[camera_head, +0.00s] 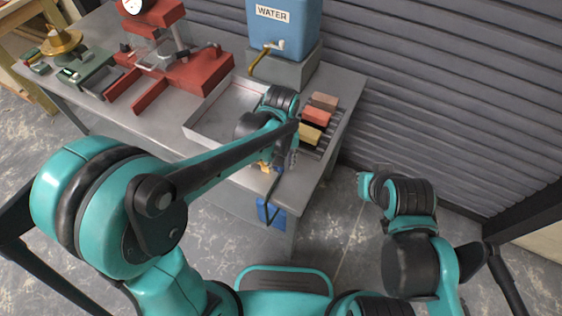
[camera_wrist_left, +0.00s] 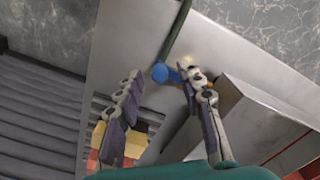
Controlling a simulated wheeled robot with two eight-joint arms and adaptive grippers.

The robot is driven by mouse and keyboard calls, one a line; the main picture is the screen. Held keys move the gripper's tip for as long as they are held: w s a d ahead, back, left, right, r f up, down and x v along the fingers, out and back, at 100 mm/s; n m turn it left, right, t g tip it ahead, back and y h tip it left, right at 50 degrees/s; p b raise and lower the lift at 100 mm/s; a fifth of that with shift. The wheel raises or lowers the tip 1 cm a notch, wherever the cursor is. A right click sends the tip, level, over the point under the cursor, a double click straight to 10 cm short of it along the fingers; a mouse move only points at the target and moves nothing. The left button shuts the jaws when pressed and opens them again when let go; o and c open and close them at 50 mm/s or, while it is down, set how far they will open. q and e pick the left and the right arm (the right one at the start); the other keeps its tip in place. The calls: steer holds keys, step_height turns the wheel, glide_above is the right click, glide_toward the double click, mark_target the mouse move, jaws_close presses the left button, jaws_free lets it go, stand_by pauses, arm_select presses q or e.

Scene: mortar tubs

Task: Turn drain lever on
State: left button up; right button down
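A slim dark rod (camera_head: 277,186), which looks like the drain lever, runs from the front edge of the grey bench down toward a blue part (camera_head: 269,212). In the left wrist view the rod (camera_wrist_left: 176,38) meets a round blue fitting (camera_wrist_left: 160,73) beside a small orange piece. My left gripper (camera_head: 281,160) is over the bench's front edge, pointing down, partly hidden by its own arm. In the wrist view its fingers (camera_wrist_left: 164,104) are spread, with the blue fitting beyond and between them. Contact cannot be told. My right gripper is not visible; its arm is at the right.
A shallow metal tray (camera_head: 203,121) lies left of my left gripper. Coloured blocks (camera_head: 316,116) sit on a rack to its right. A blue water tank (camera_head: 287,32) with a yellow tap lever (camera_head: 260,63) and a red press (camera_head: 188,72) stand behind. Floor in front is clear.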

arm_select(q)
step_height(320, 180, up, 12)
stand_by(0.6)
steer(key=s+a+f+m+t, duration=0.2)
steer(key=s+a+t, duration=0.5)
steer(key=a, duration=0.7)
steer(key=shift+s+a+f, duration=0.35)
steer(key=shift+s+f, duration=0.05)
steer(key=shift+s, duration=0.5)
